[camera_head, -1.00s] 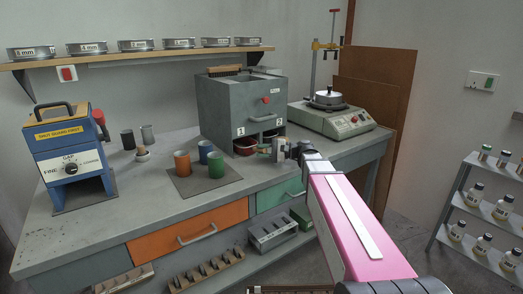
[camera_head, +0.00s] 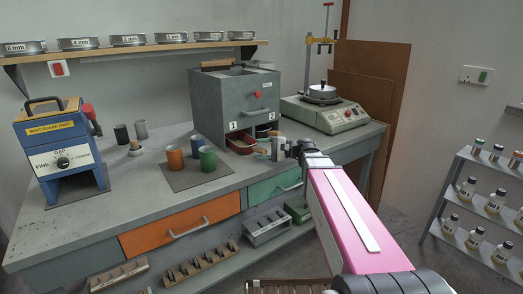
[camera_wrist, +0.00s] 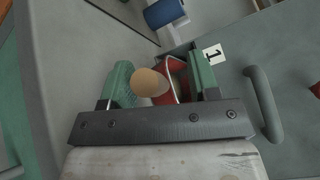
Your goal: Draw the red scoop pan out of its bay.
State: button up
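The red scoop pan (camera_head: 241,147) sits low at the front of the bay marked 1 in the grey box (camera_head: 220,103). Its tan handle (camera_head: 259,152) points out towards my gripper (camera_head: 268,150). In the wrist view the rounded handle end (camera_wrist: 150,83) lies between the two green fingers of my gripper (camera_wrist: 162,80). It is close to or touching the left finger, and a gap shows on the right finger's side. The red pan (camera_wrist: 176,75) shows behind it, partly hidden by the handle and right finger. The fingers stand apart.
Bay 2 to the right holds another handled item (camera_head: 264,131). Orange, blue and green cups (camera_head: 207,160) stand on a mat to the left. A hotplate-like device (camera_head: 325,112) stands to the right. In the wrist view a bar handle (camera_wrist: 263,103) sits right of the fingers.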

jog(key=d, duration=1)
jog(key=shift+s+d, duration=0.1)
jog(key=shift+d, duration=0.3)
